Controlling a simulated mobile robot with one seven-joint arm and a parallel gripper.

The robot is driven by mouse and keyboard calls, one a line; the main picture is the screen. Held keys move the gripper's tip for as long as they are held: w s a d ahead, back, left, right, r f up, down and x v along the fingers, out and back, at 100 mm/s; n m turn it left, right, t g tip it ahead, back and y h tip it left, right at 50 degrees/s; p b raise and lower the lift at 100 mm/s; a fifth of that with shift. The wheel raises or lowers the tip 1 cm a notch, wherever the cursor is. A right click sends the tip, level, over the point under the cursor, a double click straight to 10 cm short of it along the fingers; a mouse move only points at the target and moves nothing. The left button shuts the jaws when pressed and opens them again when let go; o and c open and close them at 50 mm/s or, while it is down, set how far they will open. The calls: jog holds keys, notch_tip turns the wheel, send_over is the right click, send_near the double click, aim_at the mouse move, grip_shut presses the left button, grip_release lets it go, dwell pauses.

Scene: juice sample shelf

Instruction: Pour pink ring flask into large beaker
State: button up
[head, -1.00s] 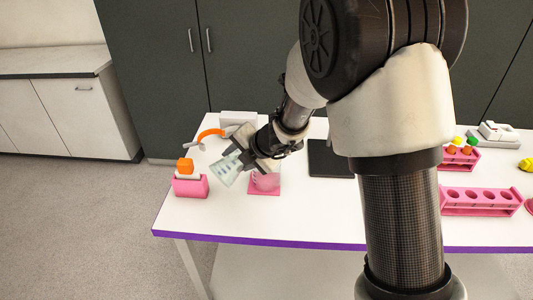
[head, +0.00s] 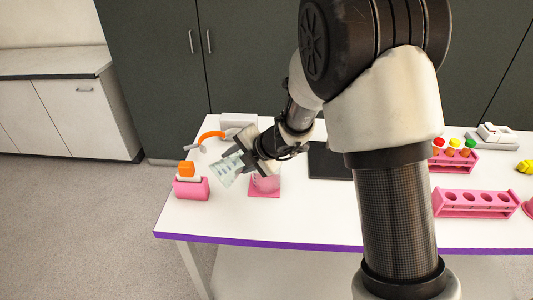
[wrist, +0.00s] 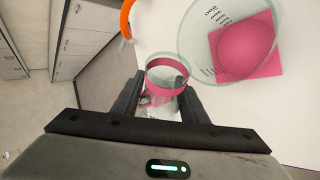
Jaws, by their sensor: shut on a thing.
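My gripper (head: 241,161) is shut on the pink ring flask (head: 227,171), a clear flask with graduation marks. It is held tilted above the table, its body pointing down and left. In the wrist view the flask's round mouth and pink ring (wrist: 167,87) show between the fingers of my gripper (wrist: 162,100). The large beaker (head: 266,183) stands on a pink mat just right of and below the flask. In the wrist view the large beaker (wrist: 198,55) is right of the flask, with a round pink area inside. I cannot tell whether any liquid is flowing.
A pink holder (head: 191,188) with an orange-topped item stands left. An orange curved item (head: 210,135) and a white box (head: 238,119) lie behind. A dark plate (head: 328,161) lies right of the mat. Pink racks (head: 475,204) stand right. The table's front left is clear.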

jog(key=shift+r+p, duration=0.2)
jog(key=shift+p, duration=0.1)
jog(key=shift+r+y+p, duration=0.3)
jog(key=shift+p, duration=0.25)
jog(key=shift+w+d+r+m+g+y+p, duration=0.2)
jog(key=shift+r+p, duration=0.3)
jog(key=shift+p, duration=0.5)
jog(key=shift+w+d+r+m+g+y+p, duration=0.1)
jog(key=shift+r+m+g+y+p, duration=0.3)
jog(key=shift+p, duration=0.6)
jog(key=shift+s+a+f+m+g+y+p, duration=0.15)
jog(key=shift+m+g+y+p, duration=0.15)
jog(key=shift+p, duration=0.4)
jog(key=shift+w+d+f+m+g+y+p, duration=0.1)
jog(key=shift+f+m+y+p, duration=0.1)
jog(key=shift+y+p, duration=0.35)
dwell(2.6)
